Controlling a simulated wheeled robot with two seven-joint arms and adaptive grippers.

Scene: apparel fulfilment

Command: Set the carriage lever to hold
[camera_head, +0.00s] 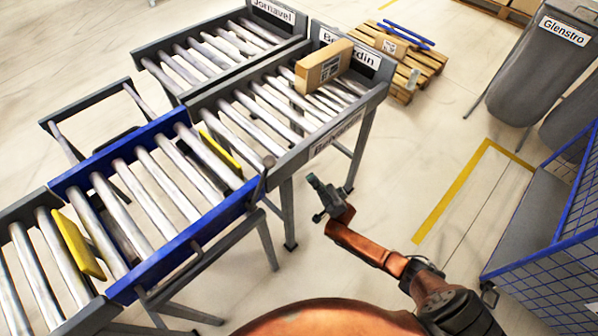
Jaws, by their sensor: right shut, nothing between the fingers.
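The carriage (203,232) is a blue-framed roller section between two grey-framed conveyor parts. A short dark grey bar that looks like its lever (262,180) stands at the carriage's right end, near the grey conveyor's corner. It slants slightly, and its marked setting is too small to read. My right gripper (312,180) is shut and empty, to the right of the lever and apart from it in the picture. Its arm comes in from the lower right. My left gripper is out of view.
Yellow plates (79,245) stand between rollers at both ends of the carriage. A cardboard box (323,66) sits on the "Be...rdin" conveyor. A pallet (402,62), grey bins (536,70) and a blue mesh cart (556,262) stand right. Floor between is clear.

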